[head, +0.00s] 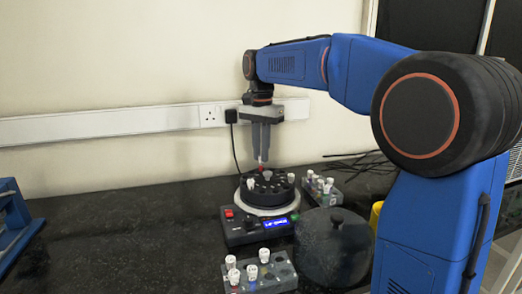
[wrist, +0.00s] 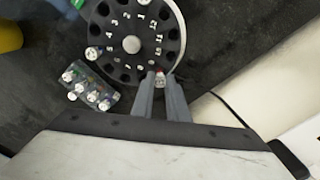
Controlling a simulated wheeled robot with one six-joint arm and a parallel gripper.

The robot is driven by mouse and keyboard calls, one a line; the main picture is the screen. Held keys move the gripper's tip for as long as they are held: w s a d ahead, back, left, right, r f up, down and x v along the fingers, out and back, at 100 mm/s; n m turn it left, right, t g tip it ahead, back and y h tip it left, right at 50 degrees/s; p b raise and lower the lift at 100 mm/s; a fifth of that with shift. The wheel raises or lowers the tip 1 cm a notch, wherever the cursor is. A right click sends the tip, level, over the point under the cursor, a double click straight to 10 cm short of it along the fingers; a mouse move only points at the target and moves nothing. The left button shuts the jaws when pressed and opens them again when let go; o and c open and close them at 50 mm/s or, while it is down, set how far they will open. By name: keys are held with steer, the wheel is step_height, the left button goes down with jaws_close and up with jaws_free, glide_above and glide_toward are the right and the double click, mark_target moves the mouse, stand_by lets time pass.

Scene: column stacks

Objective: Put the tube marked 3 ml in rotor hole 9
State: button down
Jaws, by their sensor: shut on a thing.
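My gripper (head: 260,152) points straight down over the rotor, shut on a small tube with a pale top and some red on it (head: 260,162). The held tube also shows between the fingertips in the wrist view (wrist: 160,79). Its volume mark is too small to read. The black rotor (wrist: 112,36) has a ring of numbered holes and a pale central knob. The tube is at the rotor's edge nearest my gripper in the wrist view. I cannot tell if its lower end is inside a hole. White-capped tubes sit in other rotor holes, one at the left (wrist: 92,53) and one at the top.
The centrifuge base (head: 239,237) has a red switch and a lit blue display. A grey rack with several tubes (head: 322,190) stands right of it, another rack (head: 276,281) in front. A dark round lid (head: 334,250) lies at the right. The counter's left side is mostly clear.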

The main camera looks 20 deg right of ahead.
steer(key=shift+f, duration=1.05)
steer(key=c, duration=1.3)
jaws_free()
steer(key=shift+c, duration=0.2)
steer(key=shift+r, duration=0.1)
steer(key=shift+r, duration=2.9)
steer(key=shift+s, duration=0.1)
